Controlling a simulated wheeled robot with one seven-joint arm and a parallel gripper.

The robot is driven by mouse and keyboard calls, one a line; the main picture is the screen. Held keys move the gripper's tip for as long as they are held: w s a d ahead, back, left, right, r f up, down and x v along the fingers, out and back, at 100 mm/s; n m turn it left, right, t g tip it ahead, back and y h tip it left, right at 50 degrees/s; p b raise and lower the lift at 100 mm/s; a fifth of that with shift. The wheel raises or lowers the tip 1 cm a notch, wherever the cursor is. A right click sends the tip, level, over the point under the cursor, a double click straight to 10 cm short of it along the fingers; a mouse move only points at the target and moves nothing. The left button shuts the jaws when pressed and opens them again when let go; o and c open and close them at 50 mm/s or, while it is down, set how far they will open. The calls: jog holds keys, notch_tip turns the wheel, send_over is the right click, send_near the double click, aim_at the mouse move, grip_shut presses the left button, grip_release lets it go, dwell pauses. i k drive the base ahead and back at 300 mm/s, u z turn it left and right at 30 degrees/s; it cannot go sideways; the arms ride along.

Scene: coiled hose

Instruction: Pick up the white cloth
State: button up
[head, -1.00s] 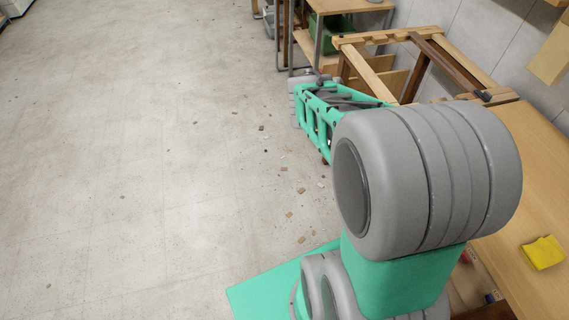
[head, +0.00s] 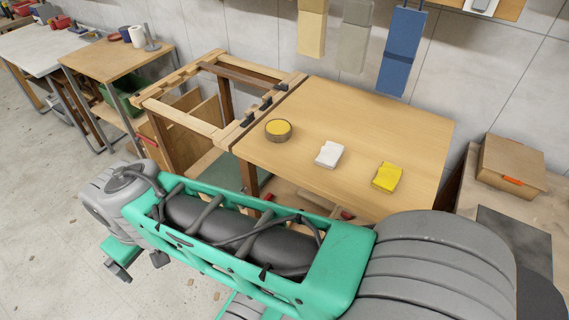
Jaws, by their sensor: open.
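The white cloth (head: 329,154) lies folded on the wooden workbench top (head: 370,120), fully visible in the head view. It sits between a round tin with yellow contents (head: 278,130) on its left and a yellow cloth (head: 387,177) on its right. My gripper (head: 138,265) is at the far end of my arm, at the lower left, over the floor. It is open, empty and well apart from the cloth and the bench.
My arm crosses in front of the bench's near side. An open wooden frame (head: 222,85) adjoins the bench on the left. A wooden box (head: 510,165) stands on another surface at right. Folded cloths, one blue (head: 402,50), hang on the wall. Bare bench surrounds the white cloth.

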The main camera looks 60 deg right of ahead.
aim_at(329, 155)
jog(key=z, duration=2.45)
